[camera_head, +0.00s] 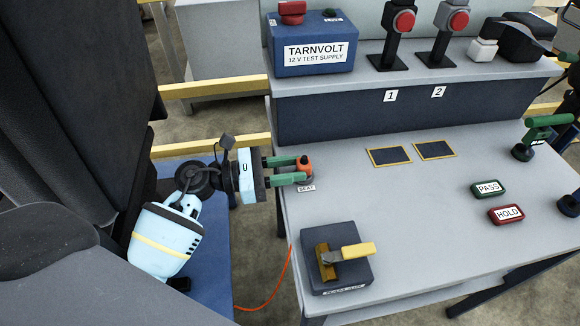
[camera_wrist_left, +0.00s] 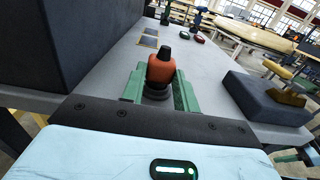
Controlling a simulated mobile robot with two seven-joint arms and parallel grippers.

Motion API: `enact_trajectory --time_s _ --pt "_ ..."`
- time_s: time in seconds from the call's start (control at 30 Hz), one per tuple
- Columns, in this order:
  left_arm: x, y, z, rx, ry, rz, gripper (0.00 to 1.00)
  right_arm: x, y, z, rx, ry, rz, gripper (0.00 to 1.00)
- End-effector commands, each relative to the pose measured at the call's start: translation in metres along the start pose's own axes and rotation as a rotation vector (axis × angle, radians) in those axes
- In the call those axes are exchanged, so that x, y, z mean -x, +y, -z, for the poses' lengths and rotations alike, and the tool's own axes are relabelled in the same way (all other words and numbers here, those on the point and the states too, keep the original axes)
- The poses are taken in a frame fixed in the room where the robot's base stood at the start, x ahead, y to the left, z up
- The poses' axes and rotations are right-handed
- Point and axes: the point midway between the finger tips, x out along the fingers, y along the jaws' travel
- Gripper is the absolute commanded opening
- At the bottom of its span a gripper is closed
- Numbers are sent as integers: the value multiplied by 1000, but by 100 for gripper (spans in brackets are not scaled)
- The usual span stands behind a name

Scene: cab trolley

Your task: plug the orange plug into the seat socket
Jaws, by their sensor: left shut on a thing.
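The orange plug (camera_head: 304,163) is at the left edge of the grey bench, by the white SEAT label (camera_head: 306,188). My left gripper (camera_head: 299,171) has its green fingers shut on the plug, one finger on each side. In the left wrist view the plug (camera_wrist_left: 162,68) looks about upright, with a dark top, between the fingers (camera_wrist_left: 157,88). A dark round collar (camera_wrist_left: 155,91) shows just below it, probably the seat socket. The fingers and plug hide the contact, so I cannot tell how deep the plug sits.
A dark block with a yellow lever (camera_head: 340,270) stands near the front left of the bench. PASS (camera_head: 488,188) and HOLD (camera_head: 507,214) blocks lie right. The blue TARNVOLT supply (camera_head: 310,48) is on the shelf. An orange cable (camera_head: 272,290) hangs left of the bench. The bench middle is clear.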

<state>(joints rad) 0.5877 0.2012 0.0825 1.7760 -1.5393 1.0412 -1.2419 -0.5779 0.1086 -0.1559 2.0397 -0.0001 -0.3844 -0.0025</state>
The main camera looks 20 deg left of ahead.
Motion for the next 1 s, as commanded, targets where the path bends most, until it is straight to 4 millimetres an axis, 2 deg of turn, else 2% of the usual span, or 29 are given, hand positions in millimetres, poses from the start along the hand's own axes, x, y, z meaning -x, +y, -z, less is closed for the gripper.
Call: enact_trajectory --time_s 0.33,0.37,0.53,1.0 --pt "0 0 6 0 0 0 3 -4 0 -5 -1 -6 1 36" --pt "0 0 6 0 0 0 33 -4 0 -4 -1 -5 0 36" --pt "0 0 5 -1 -1 0 55 -5 1 -1 0 3 0 36" --pt "0 0 3 0 0 0 55 -6 1 4 1 10 -1 36"
